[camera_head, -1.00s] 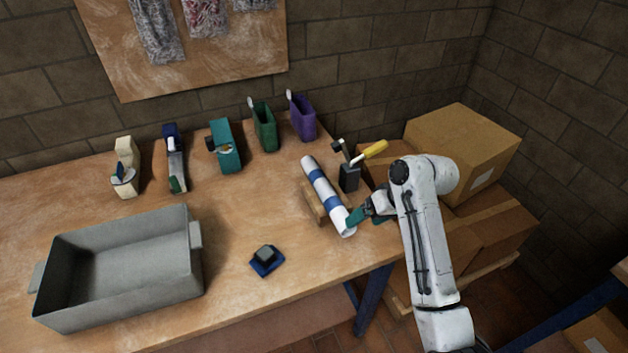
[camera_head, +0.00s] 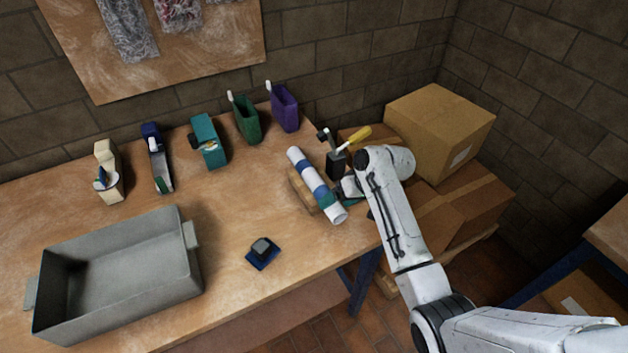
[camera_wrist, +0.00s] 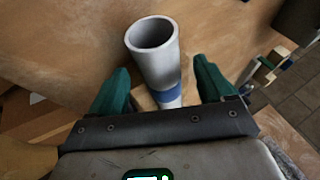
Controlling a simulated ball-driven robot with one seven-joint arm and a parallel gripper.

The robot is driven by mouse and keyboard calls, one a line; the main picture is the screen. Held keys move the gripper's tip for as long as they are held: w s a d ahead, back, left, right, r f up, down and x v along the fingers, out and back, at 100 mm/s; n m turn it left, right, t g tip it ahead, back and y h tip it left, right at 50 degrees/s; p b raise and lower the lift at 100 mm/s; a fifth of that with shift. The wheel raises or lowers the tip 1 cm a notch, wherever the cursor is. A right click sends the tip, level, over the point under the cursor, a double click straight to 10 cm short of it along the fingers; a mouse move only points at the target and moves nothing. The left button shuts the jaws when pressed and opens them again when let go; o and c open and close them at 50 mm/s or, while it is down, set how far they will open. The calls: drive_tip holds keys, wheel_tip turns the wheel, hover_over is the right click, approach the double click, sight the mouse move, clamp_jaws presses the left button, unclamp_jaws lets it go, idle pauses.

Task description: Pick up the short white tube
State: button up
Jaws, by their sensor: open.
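The white tube (camera_head: 316,183) with blue bands lies at a slant on a wooden block (camera_head: 301,190) near the table's right end. In the wrist view its hollow open end (camera_wrist: 153,36) faces up the picture, and a blue band shows low between the fingers. My gripper (camera_head: 338,199) is at the tube's near part. It is open in the wrist view (camera_wrist: 162,74), with one green finger on each side of the tube and gaps visible. The tube's lower part there is hidden behind the gripper's dark bar.
A black holder (camera_head: 336,166) with a yellow-handled tool stands close behind my gripper. A grey bin (camera_head: 120,305) and a small blue-based block (camera_head: 262,253) stand to the left. Several holders line the back. Cardboard boxes (camera_head: 440,130) stand at right.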

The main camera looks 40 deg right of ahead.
drive_tip(key=shift+x, duration=1.25)
drive_tip(key=shift+c, duration=0.3)
drive_tip(key=shift+d, duration=0.1)
drive_tip(key=c, duration=1.1)
drive_tip(key=shift+r, duration=0.1)
drive_tip(key=shift+c, duration=0.2)
